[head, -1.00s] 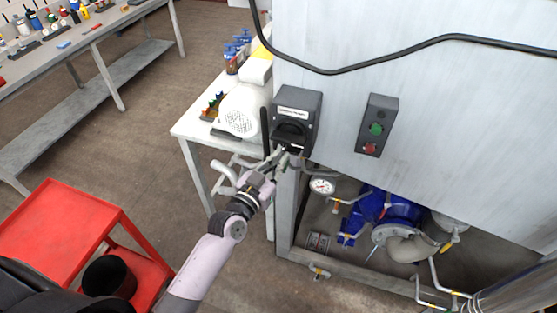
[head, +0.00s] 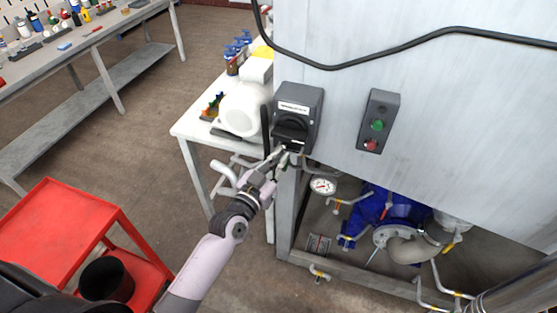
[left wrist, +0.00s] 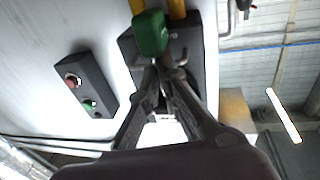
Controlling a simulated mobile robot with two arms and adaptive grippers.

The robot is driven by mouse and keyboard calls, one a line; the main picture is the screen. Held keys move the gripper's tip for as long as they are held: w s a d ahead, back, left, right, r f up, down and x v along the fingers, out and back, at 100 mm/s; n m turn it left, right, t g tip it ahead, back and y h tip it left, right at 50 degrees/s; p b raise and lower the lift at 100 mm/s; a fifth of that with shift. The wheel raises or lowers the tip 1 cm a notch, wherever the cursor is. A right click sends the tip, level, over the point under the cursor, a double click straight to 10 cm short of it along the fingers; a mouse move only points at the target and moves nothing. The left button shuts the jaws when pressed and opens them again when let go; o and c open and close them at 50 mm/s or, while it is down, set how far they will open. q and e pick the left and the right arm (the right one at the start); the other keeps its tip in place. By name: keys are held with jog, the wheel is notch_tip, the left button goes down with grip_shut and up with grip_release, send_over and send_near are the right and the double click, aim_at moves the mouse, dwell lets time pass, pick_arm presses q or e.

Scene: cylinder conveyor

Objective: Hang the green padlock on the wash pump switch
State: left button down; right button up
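The wash pump switch (head: 298,112) is a dark grey box with a white label and a black handle, on the corner of the pale cabinet. My left gripper (head: 281,152) is at the lower edge of the switch, just below its handle. In the left wrist view the green padlock (left wrist: 150,33) is at my fingertips (left wrist: 164,68), which are close together on it. The grey switch box (left wrist: 204,45) is behind it there. The padlock's shackle is mostly hidden, and I cannot tell whether it touches the switch. My right gripper is out of view.
A control box (head: 377,123) with green and red buttons is right of the switch. A black cable (head: 400,50) runs above. A red cart (head: 65,230) is at lower left.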

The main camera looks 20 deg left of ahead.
pick_arm(q)
jog(key=shift+w+f, duration=0.2)
jog(key=shift+f, duration=0.7)
jog(key=c, duration=1.7)
grip_release()
jog(key=shift+f, duration=0.1)
jog(key=shift+w+d+f, duration=0.1)
jog(key=shift+w+f, duration=0.05)
jog(key=shift+w, duration=0.05)
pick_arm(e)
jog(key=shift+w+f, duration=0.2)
pick_arm(q)
jog(key=shift+s+f+g, duration=0.1)
jog(key=shift+g, duration=0.2)
jog(key=v, duration=0.4)
jog(key=r+v, duration=0.1)
jog(key=v, duration=0.6)
jog(key=shift+s+r, duration=0.2)
jog(key=shift+s, duration=0.1)
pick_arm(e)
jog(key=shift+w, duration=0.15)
